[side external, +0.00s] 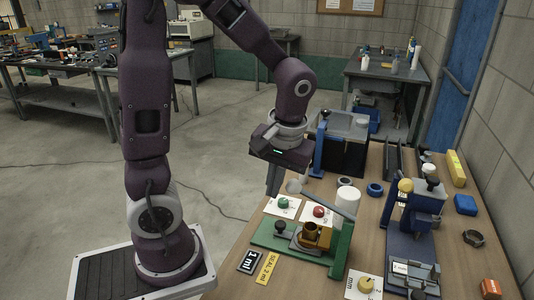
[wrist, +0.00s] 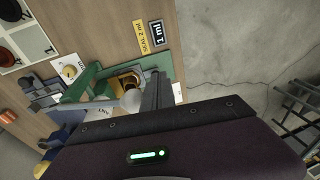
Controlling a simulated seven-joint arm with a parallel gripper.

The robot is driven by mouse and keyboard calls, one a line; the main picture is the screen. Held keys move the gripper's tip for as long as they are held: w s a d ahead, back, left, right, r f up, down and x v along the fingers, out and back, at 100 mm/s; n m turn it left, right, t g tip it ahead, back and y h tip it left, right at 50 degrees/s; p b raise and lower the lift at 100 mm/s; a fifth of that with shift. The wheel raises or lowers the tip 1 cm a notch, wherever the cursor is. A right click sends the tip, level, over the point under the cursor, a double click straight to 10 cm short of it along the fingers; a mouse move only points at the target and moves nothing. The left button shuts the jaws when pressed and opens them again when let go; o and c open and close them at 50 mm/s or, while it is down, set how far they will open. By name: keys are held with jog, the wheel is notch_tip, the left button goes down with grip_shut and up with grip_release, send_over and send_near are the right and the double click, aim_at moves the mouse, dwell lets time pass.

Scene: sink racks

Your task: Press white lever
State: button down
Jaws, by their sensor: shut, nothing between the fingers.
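The white lever's round knob (side external: 293,187) sits at the left end of a grey-green arm that slopes over the green-based press (side external: 272,234). The white knob also shows in the wrist view (wrist: 132,98), right beside my fingers. My gripper (side external: 272,189) is shut and empty, pointing down just left of the knob in the side view. In the wrist view the fingertips (wrist: 156,74) are close to the knob; I cannot tell whether they touch it. A brass-coloured holder (side external: 313,234) stands on the press base beneath the lever.
A blue press (side external: 412,218) with a yellow knob (side external: 405,185) stands to the right. Cards with a green button (side external: 283,202) and a red button (side external: 319,211) lie behind the green press. A white cylinder (side external: 347,200) stands nearby. Label plates (side external: 268,268) lie at the front left edge.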

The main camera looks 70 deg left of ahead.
jog(key=s+a+r, duration=0.2)
jog(key=s+r, duration=0.1)
jog(key=r, duration=0.5)
jog(key=shift+s+r, duration=0.35)
jog(key=shift+r, duration=0.05)
jog(key=s+d+m+t+h, duration=0.2)
jog(key=s+d+m+t, duration=0.2)
jog(key=d+m+t, duration=0.2)
jog(key=d+m, duration=0.2)
jog(key=d, duration=0.2)
jog(key=shift+s+r+m, duration=0.35)
jog(key=shift+s+m, duration=0.05)
jog(key=w+r+n+g+y, duration=0.1)
jog(key=w+r+n+g, duration=0.2)
jog(key=w, duration=0.3)
jog(key=w+r+n+g+y, duration=0.2)
jog(key=w+r+n+g, duration=0.1)
jog(key=w+r+n, duration=0.2)
jog(key=shift+w+a+r+n, duration=0.2)
jog(key=shift+w+r+n, duration=0.2)
jog(key=shift+w, duration=0.65)
